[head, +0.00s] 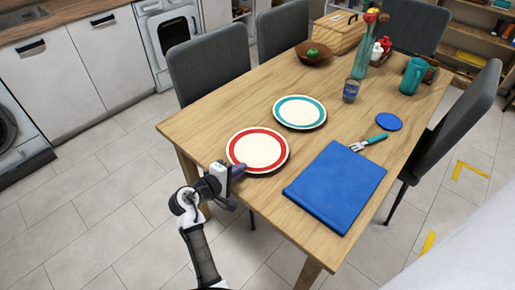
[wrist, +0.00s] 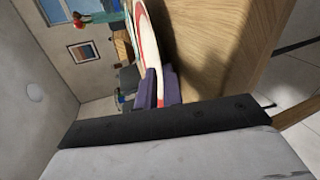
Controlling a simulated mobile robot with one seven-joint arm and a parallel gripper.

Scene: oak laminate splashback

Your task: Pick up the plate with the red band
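The plate with the red band (head: 257,150) is cream with a dark outer edge, at the near left edge of the wooden table (head: 225,105). My gripper (head: 238,171) is at its lower left rim in the head view. In the wrist view, the purple fingers (wrist: 159,88) lie on both sides of the plate's rim (wrist: 151,50), close against it, with no clear gap. A dark shadow lies on the table under the plate. I cannot tell if the plate is clear of the table.
A teal-banded plate (head: 300,112) sits just behind. A blue placemat (head: 335,186) lies to the right, with a teal-handled fork (head: 370,142) and a blue coaster (head: 388,121) beyond. Grey chairs (head: 208,62) surround the table.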

